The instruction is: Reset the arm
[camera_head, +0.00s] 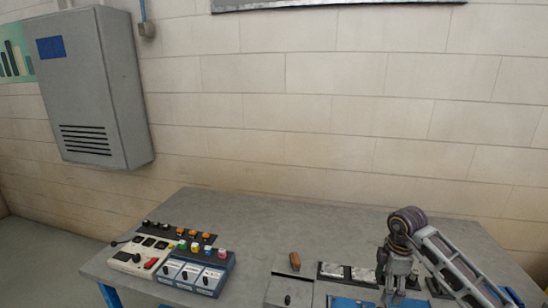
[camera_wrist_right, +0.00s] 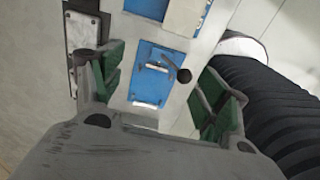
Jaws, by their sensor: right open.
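My right gripper (camera_head: 394,291) points down over the right part of the grey table (camera_head: 255,215) in the head view. Its arm comes in from the lower right. In the wrist view the two green-padded fingers of the right gripper (camera_wrist_right: 165,88) are spread apart with nothing held between them. A blue panel with a small handle-like part (camera_wrist_right: 150,72) shows beyond the fingers, on a pale frame. I cannot tell how far below the fingertips it lies. My left gripper is not in view.
A control box with knobs and coloured buttons (camera_head: 195,272) and a beige switch box (camera_head: 140,257) stand on the table's left. A grey box (camera_head: 288,291) with a brown handle (camera_head: 295,261) is left of my gripper. A grey cabinet (camera_head: 90,90) hangs on the wall. The table's back middle is clear.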

